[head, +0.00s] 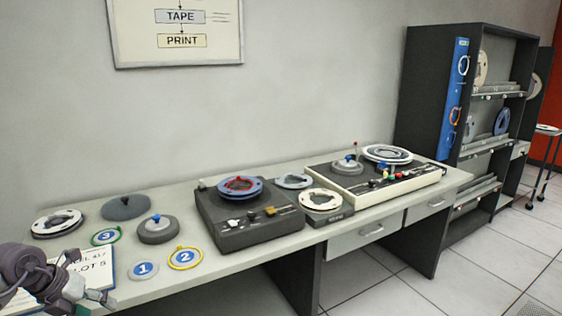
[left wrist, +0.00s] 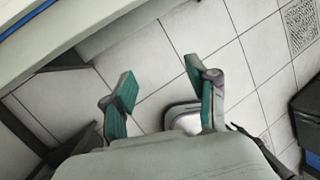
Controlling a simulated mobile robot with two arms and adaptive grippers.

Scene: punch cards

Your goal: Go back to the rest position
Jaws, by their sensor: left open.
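My left gripper (left wrist: 160,98) is open and empty in the left wrist view, its two green-padded fingers spread apart above the tiled floor. In the head view my left arm comes in at the lower left, and part of the gripper (head: 95,300) shows near the table's front edge, over a white card with writing (head: 88,264). My right gripper is in neither view.
The long table (head: 215,282) holds two tape decks (head: 250,232) (head: 400,181), several reels and numbered discs (head: 185,257). A dark shelf unit (head: 425,85) stands at the right. The tiled floor (head: 390,285) in front is clear.

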